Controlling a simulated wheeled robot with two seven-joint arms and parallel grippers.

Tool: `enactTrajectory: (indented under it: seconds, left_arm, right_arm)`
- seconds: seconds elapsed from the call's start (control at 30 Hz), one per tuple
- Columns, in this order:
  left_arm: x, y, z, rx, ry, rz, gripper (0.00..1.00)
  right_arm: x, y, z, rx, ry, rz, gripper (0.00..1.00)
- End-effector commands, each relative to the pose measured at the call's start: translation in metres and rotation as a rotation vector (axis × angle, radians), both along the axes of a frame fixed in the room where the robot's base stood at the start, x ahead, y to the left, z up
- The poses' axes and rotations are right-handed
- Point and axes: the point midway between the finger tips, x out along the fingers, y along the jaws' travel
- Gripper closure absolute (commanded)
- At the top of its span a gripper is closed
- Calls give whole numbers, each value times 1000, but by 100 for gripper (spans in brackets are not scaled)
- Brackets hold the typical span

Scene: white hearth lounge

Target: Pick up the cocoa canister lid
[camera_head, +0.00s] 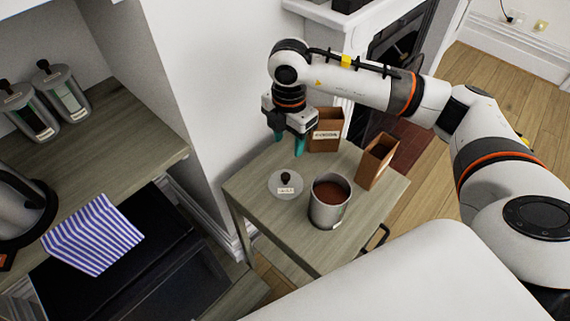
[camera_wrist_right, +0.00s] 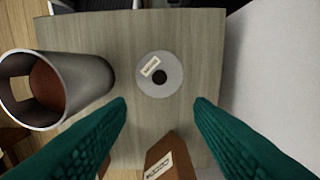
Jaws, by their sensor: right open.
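The cocoa canister lid (camera_head: 286,184) is a round grey disc with a dark knob and a small pale label. It lies flat on the small wooden side table (camera_head: 262,220). It also shows in the right wrist view (camera_wrist_right: 172,88), between and beyond the fingertips. The open metal canister (camera_head: 329,203) with brown powder stands beside the lid, and shows at left in the wrist view (camera_wrist_right: 85,80). My right gripper (camera_head: 288,146) is open and empty, with teal fingers, above the table behind the lid. My left gripper is not in view.
Two brown boxes stand at the table's back: a labelled one (camera_head: 326,132) by my right gripper and another (camera_head: 377,160) at the right edge. A white wall (camera_head: 205,90) rises left of the table. A striped cloth (camera_head: 93,235) lies on the counter side.

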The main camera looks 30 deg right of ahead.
Motion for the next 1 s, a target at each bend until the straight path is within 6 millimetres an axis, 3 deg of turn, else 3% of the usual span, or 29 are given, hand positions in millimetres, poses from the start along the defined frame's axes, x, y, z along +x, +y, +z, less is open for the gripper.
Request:
enactTrajectory:
  seconds: [0.4,0.57,0.8,1.0]
  left_arm:
    - [-44,14,2,20,64,-3,57]
    - [-39,13,4,19,57,-2,57]
    - [-17,10,11,14,24,-3,57]
    - [-19,7,11,10,26,-1,57]
  right_arm:
    - [-1,1,-62,1,3,1,52]
    - [-1,3,-72,2,4,2,52]
    - [-2,8,-107,2,5,1,52]
    - [-1,8,-118,3,2,3,52]
